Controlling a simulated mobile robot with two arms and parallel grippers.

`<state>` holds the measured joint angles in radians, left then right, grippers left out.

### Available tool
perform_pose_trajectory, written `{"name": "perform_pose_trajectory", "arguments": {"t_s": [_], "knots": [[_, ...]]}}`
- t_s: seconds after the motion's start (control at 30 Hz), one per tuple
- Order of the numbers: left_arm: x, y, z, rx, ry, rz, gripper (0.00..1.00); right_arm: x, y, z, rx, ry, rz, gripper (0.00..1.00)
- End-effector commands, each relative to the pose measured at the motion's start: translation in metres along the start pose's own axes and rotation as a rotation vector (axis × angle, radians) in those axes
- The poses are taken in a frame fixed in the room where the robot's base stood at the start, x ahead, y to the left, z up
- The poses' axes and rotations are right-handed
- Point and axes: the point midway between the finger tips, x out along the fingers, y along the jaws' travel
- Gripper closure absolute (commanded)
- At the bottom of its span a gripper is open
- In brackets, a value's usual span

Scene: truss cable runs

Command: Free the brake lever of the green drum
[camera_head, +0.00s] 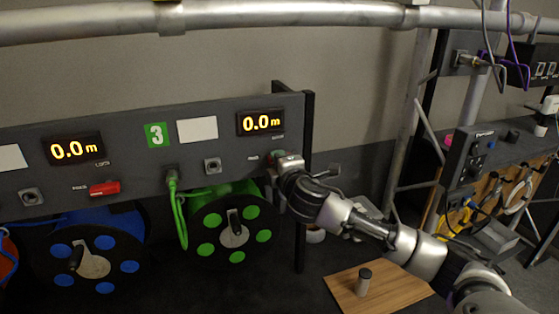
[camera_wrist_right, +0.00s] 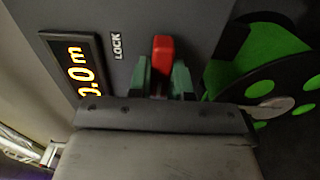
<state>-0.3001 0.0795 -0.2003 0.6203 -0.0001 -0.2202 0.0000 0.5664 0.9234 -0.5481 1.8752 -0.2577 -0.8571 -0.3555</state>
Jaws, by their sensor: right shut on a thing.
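The green drum (camera_head: 232,232) hangs under the dark panel, with green spots and a small crank on its dark face. It also shows in the right wrist view (camera_wrist_right: 268,80). Its red brake lever (camera_wrist_right: 162,50) stands out from the panel beside the LOCK label (camera_wrist_right: 117,46). My right gripper (camera_wrist_right: 162,82) is shut on this lever, one green finger on each side. In the head view my right gripper (camera_head: 279,160) is against the panel below the right display and hides most of the lever. My left gripper is not in view.
The blue drum (camera_head: 96,258) hangs to the left, with its own red lever (camera_head: 104,188) on the panel. A green cable (camera_head: 180,215) loops from a panel socket. A dark post (camera_head: 303,200) stands close right of the drum. A wooden board (camera_head: 385,288) lies lower right.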

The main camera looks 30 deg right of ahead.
Motion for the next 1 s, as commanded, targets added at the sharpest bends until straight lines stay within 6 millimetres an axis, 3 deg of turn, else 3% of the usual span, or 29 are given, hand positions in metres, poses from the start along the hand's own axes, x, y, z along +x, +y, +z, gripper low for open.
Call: {"name": "perform_pose_trajectory", "arguments": {"t_s": [0.3,0.33,0.5,0.83,1.0], "knots": [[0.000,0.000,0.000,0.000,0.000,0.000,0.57,0.000,-0.001,0.000,-0.008,0.001,-0.001,1.00],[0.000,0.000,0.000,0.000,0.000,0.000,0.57,0.000,-0.001,0.000,-0.008,0.001,-0.001,0.79],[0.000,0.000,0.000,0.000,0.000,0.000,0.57,0.000,-0.001,0.000,-0.006,0.001,-0.001,0.55],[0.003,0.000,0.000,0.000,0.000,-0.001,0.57,-0.004,-0.002,0.000,-0.005,0.000,0.000,0.55],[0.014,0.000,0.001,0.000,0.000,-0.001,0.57,-0.025,-0.005,0.000,-0.006,0.003,0.000,0.55]]}}
